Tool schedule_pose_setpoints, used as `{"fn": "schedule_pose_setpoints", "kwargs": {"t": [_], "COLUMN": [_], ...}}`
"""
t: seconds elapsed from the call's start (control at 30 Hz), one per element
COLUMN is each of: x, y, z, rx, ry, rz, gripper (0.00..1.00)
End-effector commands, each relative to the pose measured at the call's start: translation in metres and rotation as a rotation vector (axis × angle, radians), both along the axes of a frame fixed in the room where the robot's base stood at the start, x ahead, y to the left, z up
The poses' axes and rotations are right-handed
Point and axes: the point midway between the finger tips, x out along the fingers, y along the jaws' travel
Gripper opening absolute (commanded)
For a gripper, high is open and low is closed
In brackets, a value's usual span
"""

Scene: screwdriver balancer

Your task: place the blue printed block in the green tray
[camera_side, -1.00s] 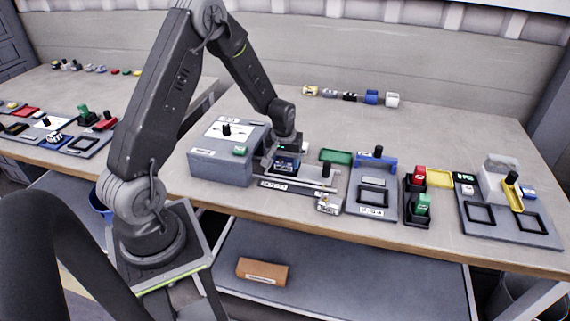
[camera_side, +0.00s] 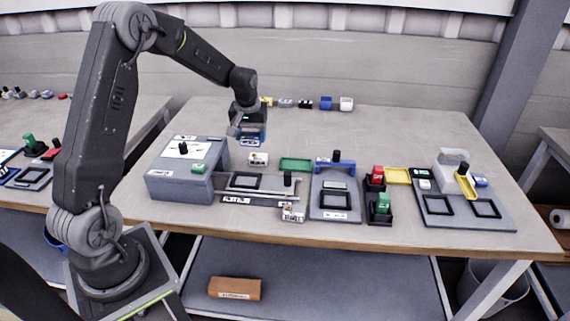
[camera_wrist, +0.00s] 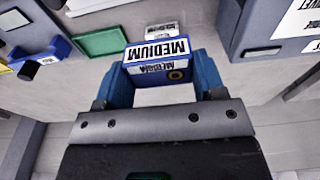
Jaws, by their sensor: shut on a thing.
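The blue printed block (camera_wrist: 158,70) has a white label reading MEDIUM and sits between my fingertips. My gripper (camera_wrist: 155,85) is shut on it, with a blue finger on either side. In the side view my gripper (camera_side: 250,128) points down behind the grey fixture, with the blue block (camera_side: 252,140) low between its fingers. I cannot tell how far the block is above the table. The green tray (camera_side: 295,164) lies on the table to the right of and nearer than my gripper. It looks empty. It also shows in the wrist view (camera_wrist: 101,42), upper left.
A small white printed block (camera_side: 258,159) stands between my gripper and the tray. The grey fixture (camera_side: 185,187) is at the front left, and a panel with a blue bridge (camera_side: 335,165) lies right of the tray. Several small blocks (camera_side: 326,103) line the back. The table's back right is clear.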

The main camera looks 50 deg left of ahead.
Motion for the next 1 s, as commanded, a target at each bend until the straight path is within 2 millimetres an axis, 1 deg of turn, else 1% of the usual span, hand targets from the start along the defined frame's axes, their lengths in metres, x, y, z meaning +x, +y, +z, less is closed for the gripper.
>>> {"fn": "schedule_pose_setpoints", "kwargs": {"t": [0.03,0.1,0.2,0.3,0.4,0.47,0.53,0.8,0.9,1.0], "x": [0.012,0.025,0.039,0.048,0.054,0.06,0.069,0.11,0.123,0.13], "y": [0.008,0.017,0.026,0.033,0.032,0.027,0.018,-0.024,-0.036,-0.044], "z": [-0.002,-0.002,-0.003,-0.004,-0.007,-0.011,-0.019,-0.055,-0.065,-0.072], "rx": [0.001,0.001,-0.001,0.0,-0.001,-0.002,-0.002,-0.002,-0.001,-0.001], "ry": [-0.001,-0.001,-0.001,-0.001,0.0,0.001,0.002,0.001,0.0,-0.001], "rz": [0.001,0.0,0.0,0.0,-0.002,-0.003,-0.005,-0.004,-0.003,-0.002], "gripper": [0.35,0.35,0.35,0.35,0.35,0.35,0.35,0.35,0.35,0.35]}}
